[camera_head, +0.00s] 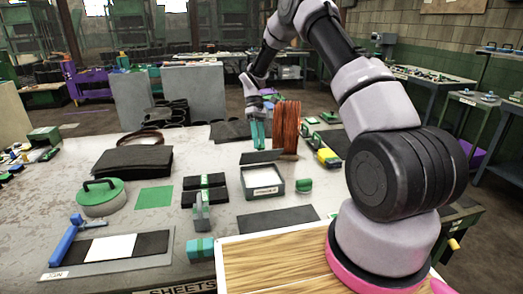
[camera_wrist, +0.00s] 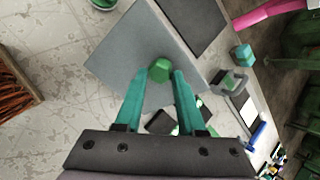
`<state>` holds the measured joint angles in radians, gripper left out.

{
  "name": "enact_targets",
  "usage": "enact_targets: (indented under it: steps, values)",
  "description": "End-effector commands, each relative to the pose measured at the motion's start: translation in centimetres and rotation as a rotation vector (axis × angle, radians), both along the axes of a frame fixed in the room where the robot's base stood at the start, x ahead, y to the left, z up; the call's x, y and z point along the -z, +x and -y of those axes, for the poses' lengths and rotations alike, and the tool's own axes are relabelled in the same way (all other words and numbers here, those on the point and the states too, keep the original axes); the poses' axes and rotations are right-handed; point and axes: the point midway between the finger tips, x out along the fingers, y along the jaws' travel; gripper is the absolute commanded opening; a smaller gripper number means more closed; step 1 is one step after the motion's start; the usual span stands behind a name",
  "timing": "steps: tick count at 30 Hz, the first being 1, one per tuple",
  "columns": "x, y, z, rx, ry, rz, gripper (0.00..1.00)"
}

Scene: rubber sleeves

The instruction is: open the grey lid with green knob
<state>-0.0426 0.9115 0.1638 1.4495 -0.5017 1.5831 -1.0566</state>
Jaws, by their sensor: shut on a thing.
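The grey lid (camera_wrist: 130,55) is a flat square plate with a green knob (camera_wrist: 159,69) at its middle. My gripper (camera_wrist: 160,74) is shut on the knob, with a teal finger on either side of it. In the head view my gripper (camera_head: 258,147) points down, and the lid (camera_head: 261,156) shows as a thin dark slab under the fingertips. The slab appears raised behind and above a labelled grey box (camera_head: 264,191). The box is open at the top and its pale inside shows. In the wrist view the lid hides what is below it.
A green cylinder (camera_head: 304,185) stands right of the box. A round green-topped lid (camera_head: 101,196) sits farther left.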

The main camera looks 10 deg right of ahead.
Motion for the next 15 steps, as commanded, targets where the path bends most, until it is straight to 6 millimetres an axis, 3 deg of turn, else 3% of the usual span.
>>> enact_targets:
  steps: [6,15]
  values:
    - [-0.3,3.2,0.6,-0.005,-0.009,0.016,0.00]
    - [-0.1,6.2,1.0,0.002,-0.013,-0.035,0.00]
